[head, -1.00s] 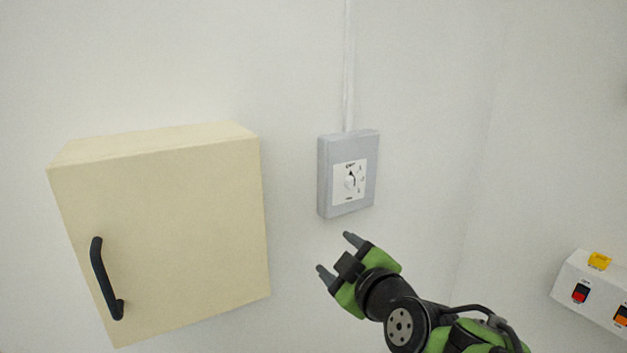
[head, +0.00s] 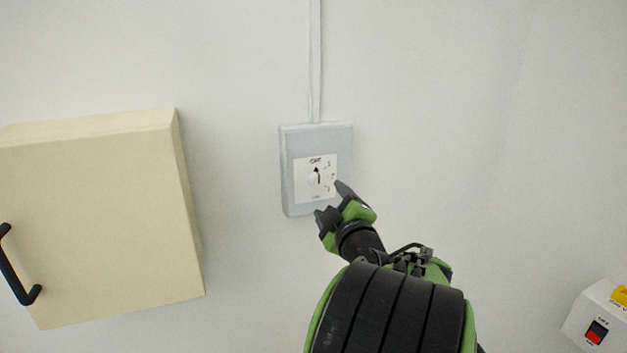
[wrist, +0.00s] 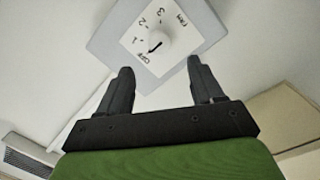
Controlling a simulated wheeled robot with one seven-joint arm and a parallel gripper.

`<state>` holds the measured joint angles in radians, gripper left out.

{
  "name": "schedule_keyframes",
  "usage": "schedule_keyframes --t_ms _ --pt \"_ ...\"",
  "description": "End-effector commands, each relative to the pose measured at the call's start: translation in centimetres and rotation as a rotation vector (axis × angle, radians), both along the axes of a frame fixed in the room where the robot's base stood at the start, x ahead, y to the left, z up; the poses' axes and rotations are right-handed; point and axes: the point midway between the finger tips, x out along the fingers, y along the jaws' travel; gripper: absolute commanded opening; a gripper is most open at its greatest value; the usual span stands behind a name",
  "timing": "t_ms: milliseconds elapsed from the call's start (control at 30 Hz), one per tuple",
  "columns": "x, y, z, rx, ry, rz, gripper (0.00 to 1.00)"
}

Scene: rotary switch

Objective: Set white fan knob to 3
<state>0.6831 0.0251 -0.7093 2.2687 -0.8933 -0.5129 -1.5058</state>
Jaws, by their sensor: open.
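The white fan knob (head: 315,179) sits on a white label plate in the middle of a grey wall box (head: 288,190). Its black pointer aims up at OFF in the head view. In the wrist view the knob (wrist: 158,42) lies ahead of and between the fingertips, its pointer toward OFF, with 1, 2 and 3 marked around it. My gripper (head: 330,200) is open and empty, in front of the lower right part of the box in the head view. The gripper (wrist: 160,78) appears short of the knob, not around it.
A cream cabinet (head: 90,220) with a black handle (head: 18,270) hangs on the wall to the left. A white box with a red switch (head: 597,330) is at lower right. A conduit (head: 314,60) runs up from the grey box. The wall around is bare.

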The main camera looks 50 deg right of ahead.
Motion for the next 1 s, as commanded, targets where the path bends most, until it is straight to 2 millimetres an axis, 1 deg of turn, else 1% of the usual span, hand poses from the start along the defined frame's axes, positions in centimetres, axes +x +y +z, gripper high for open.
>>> schedule_keyframes --t_ms 33,100,200,300,467,700,867,1000 --pt "1.2 -0.7 0.2 0.002 0.005 0.005 0.66" --pt "2.6 -1.8 0.3 0.001 0.005 0.004 0.66" --pt "4.5 -3.2 0.3 0.0 0.004 0.004 0.66" --pt "5.9 -4.3 0.3 0.0 0.002 0.003 0.66" --pt "7.0 -5.1 0.2 0.0 0.0 0.002 0.66" --pt "7.1 -5.2 0.1 0.0 -0.001 0.002 0.66" --pt "7.0 -5.2 0.1 0.0 -0.001 0.002 0.42" --pt "7.0 -5.2 0.1 0.0 -0.001 0.002 0.2"
